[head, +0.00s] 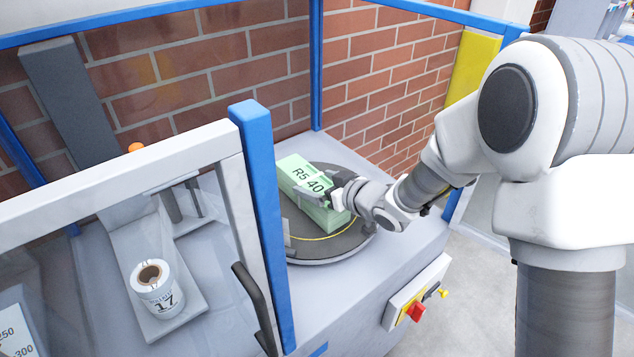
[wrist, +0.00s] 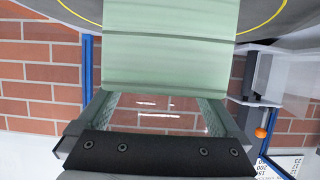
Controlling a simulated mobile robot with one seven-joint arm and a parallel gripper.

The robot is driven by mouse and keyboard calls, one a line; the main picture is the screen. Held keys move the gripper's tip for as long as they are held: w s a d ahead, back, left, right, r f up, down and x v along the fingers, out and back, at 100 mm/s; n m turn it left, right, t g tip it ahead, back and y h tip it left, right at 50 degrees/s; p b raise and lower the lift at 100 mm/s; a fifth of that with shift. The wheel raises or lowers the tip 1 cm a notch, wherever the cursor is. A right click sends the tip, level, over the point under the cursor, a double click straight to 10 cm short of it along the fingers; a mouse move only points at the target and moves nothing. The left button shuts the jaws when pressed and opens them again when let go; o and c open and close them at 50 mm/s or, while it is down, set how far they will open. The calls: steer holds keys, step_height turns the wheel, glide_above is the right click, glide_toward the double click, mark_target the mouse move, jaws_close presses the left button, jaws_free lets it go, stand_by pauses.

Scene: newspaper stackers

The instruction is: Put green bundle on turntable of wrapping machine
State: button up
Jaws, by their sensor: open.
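The green bundle (head: 297,168), a pale green block with a black label "R5 40", sits on the dark round turntable (head: 312,250), towards its back left. The turntable has a yellow ring line. My gripper (head: 333,192) is open at the bundle's upper right side, over the turntable. In the wrist view the bundle (wrist: 168,50) fills the top middle, just beyond the spread fingertips (wrist: 160,100), with brick wall showing between the fingers. I cannot tell whether a finger still touches it. The turntable's edge (wrist: 268,14) shows at the wrist view's top right.
The wrapping machine has blue posts (head: 262,200) and a clear door with a black handle (head: 252,310) at front left. A film roll (head: 158,288) stands inside at left. A brick wall (head: 370,80) closes the back. A red switch (head: 416,311) is on the front.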

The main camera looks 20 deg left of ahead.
steer(key=p+v, duration=0.1)
steer(key=v, duration=1)
steer(key=shift+s+d+p, duration=0.2)
steer(key=shift+p, duration=0.1)
steer(key=w+d+r+m+t+h, duration=0.15)
steer(key=d+r+m+h, duration=0.3)
steer(key=d, duration=0.65)
steer(key=d+r+m+t+h, duration=0.3)
steer(key=d+r+h, duration=0.25)
steer(key=d, duration=0.55)
steer(key=s+d+r+m+g+h, duration=0.1)
steer(key=s+d+m+g, duration=0.1)
steer(key=s, duration=0.8)
steer(key=s+d+r+m+g+h, duration=0.1)
steer(key=s+d+m+g, duration=0.2)
steer(key=s, duration=0.6)
steer(key=shift+s+d, duration=0.4)
steer(key=shift+d, duration=0.8)
